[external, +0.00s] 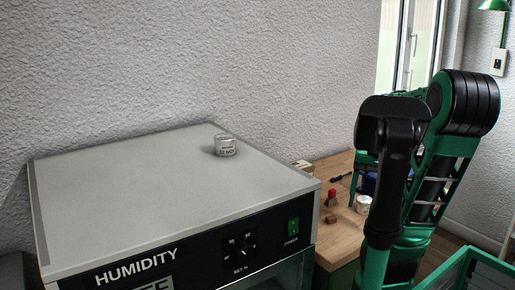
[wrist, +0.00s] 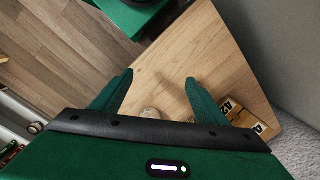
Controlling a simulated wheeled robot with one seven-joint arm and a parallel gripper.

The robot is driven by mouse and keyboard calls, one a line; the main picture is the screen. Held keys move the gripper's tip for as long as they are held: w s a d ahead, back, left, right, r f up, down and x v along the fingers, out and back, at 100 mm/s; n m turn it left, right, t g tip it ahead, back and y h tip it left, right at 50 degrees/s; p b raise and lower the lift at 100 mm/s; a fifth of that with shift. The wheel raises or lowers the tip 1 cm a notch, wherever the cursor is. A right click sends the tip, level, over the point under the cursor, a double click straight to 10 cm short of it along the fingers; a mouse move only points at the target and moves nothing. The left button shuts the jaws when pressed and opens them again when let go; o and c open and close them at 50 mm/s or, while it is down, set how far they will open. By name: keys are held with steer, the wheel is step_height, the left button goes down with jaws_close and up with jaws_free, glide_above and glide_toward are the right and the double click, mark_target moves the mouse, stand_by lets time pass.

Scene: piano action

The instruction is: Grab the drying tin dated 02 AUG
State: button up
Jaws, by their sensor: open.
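A small round tin (external: 226,146) with a pale label stands on top of the humidity cabinet in the external view; its label seems to read 02 NOV. A second pale tin (external: 363,204) stands on the wooden bench beside my arm, its label too small to read. In the wrist view my gripper (wrist: 158,88) is open, its two green fingers apart over the bench with nothing between the tips. A pale round thing (wrist: 150,113) shows just behind the fingers, partly hidden by the gripper body; I cannot tell if it is a tin. No 02 AUG label is readable.
The humidity cabinet (external: 170,190) fills the left front. On the wooden bench (external: 333,170) are small red-brown pieces (external: 331,198) and a dark tool (external: 341,177). The bench beyond the fingertips is clear.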

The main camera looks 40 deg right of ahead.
steer(key=d+f+m+y, duration=0.1)
steer(key=m, duration=0.1)
steer(key=w+d+f+m+t, duration=0.1)
steer(key=d+m, duration=0.1)
steer(key=m, duration=0.1)
steer(key=w+d+f+m+t+y, duration=0.1)
steer(key=m, duration=0.1)
steer(key=shift+w+d+y, duration=0.2)
steer(key=shift+y, duration=0.1)
steer(key=shift+w+d+f+m+t+y, duration=0.1)
steer(key=shift+d+m+t+y, duration=0.25)
steer(key=shift+m, duration=0.45)
steer(key=d+m+t, duration=0.2)
steer(key=m, duration=0.1)
steer(key=d+m+t+y, duration=0.1)
steer(key=d+m, duration=0.1)
steer(key=shift+r, duration=0.3)
steer(key=shift+s+d+r+m+t, duration=2.25)
steer(key=shift+d+m+t, duration=0.75)
steer(key=shift+m, duration=0.9)
glide_toward(369, 203)
steer(key=shift+w+d+h, duration=0.25)
steer(key=shift+d, duration=0.6)
steer(key=shift+w+a+f, duration=0.1)
steer(key=shift+w+f, duration=0.05)
steer(key=shift+f, duration=0.05)
steer(key=x, duration=1)
steer(key=shift+w+a+f, duration=0.1)
steer(key=shift+f, duration=0.1)
steer(key=c, duration=1.2)
